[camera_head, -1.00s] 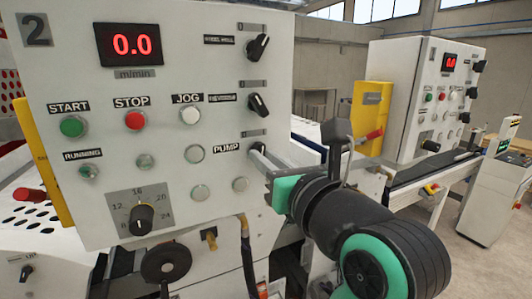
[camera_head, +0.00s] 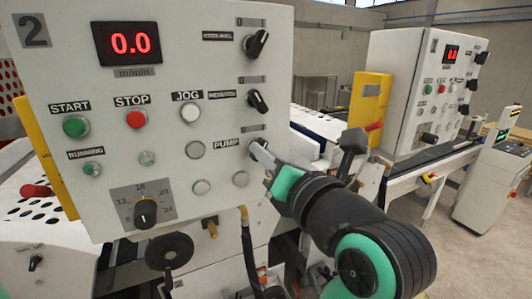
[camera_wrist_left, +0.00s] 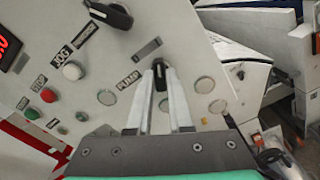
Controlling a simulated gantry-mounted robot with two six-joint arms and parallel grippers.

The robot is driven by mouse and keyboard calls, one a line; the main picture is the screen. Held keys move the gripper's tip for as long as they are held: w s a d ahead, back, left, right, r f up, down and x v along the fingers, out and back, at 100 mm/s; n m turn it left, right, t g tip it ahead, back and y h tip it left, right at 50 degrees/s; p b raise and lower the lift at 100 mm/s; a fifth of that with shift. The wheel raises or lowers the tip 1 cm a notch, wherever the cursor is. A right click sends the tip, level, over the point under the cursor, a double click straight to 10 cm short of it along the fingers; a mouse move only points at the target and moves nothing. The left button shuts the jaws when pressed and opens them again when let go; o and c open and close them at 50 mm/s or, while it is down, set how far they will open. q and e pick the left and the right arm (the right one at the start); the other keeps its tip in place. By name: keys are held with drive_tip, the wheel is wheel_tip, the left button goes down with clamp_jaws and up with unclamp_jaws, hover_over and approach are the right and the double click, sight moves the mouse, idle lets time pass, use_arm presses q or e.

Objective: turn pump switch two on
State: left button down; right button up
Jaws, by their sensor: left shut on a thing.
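The white control panel (camera_head: 75,185) marked "2" fills the left of the head view, with a red "0.0" display. The pump switch is a black knob right of the PUMP label; in the left wrist view the knob (camera_wrist_left: 160,80) sits between my two pale fingers. My left gripper (camera_head: 257,150) reaches the panel at this switch and is shut on the knob. In the head view the fingers mostly hide the knob. The switch's exact angle is hard to read. My right gripper is not in view.
Above the pump switch are two more black knobs, the middle one (camera_head: 258,101) and the top one (camera_head: 257,43). START (camera_head: 76,126), STOP (camera_head: 137,119) and JOG (camera_head: 190,112) buttons lie to the left. A second panel (camera_head: 385,85) stands behind at right.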

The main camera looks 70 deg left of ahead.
use_arm(q)
drive_tip(key=c, duration=0.8)
unclamp_jaws()
drive_tip(key=shift+d, duration=0.1)
drive_tip(key=d, duration=0.3)
drive_tip(key=d+b, duration=0.1)
drive_tip(key=d, duration=0.3)
drive_tip(key=d+b, duration=0.1)
drive_tip(key=d, duration=0.3)
drive_tip(key=shift+w+d, duration=0.25)
drive_tip(key=shift+w, duration=0.15)
